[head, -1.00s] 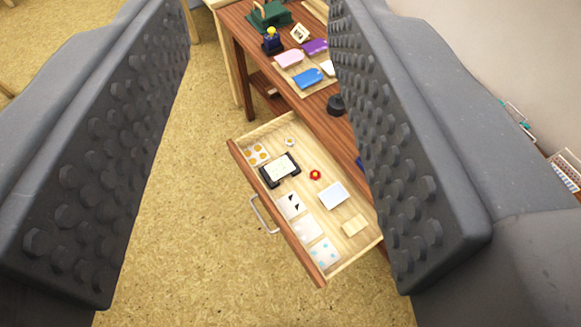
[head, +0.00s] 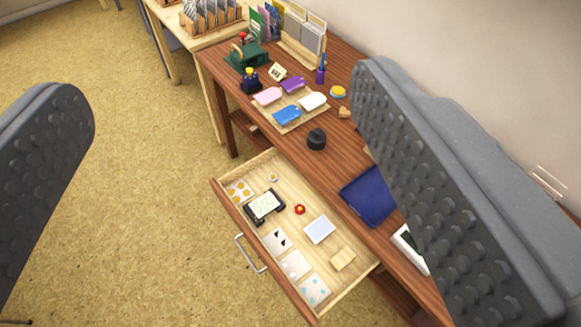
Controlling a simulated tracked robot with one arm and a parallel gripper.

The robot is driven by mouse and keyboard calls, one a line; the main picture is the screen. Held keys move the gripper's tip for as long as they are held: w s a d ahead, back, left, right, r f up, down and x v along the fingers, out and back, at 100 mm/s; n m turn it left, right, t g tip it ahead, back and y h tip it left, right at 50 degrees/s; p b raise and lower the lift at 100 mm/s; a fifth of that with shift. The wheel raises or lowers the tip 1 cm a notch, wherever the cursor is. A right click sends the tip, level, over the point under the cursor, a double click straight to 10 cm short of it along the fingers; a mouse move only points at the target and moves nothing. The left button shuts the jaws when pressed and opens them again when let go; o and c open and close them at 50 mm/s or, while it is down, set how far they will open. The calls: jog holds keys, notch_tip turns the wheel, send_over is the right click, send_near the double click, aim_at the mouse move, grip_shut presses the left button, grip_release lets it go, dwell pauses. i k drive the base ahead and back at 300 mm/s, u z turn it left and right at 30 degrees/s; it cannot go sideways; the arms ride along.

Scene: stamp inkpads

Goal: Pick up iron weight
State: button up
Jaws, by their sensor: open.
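The iron weight appears to be the small black round object with a knob on top (head: 316,139). It stands upright on the wooden desk (head: 345,165), near the edge above the open drawer. My gripper (head: 225,170) is open and empty, its two dark studded fingers wide apart at the left and right of the view. The weight lies beyond the fingers, left of the right finger, and nothing touches it.
An open drawer (head: 222,192) holds cards, a black-framed pad and a red flower-like item. Coloured tags lie on a wooden board (head: 290,128) behind the weight. A dark blue item (head: 368,196) lies to its right. A green press (head: 247,57) stands farther back. The floor at left is clear.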

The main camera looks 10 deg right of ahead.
aim_at(316, 138)
jog(key=u, duration=0.05)
jog(key=k, duration=0.6)
jog(key=u, duration=0.45)
jog(key=i, duration=1.65)
jog(key=z, duration=0.75)
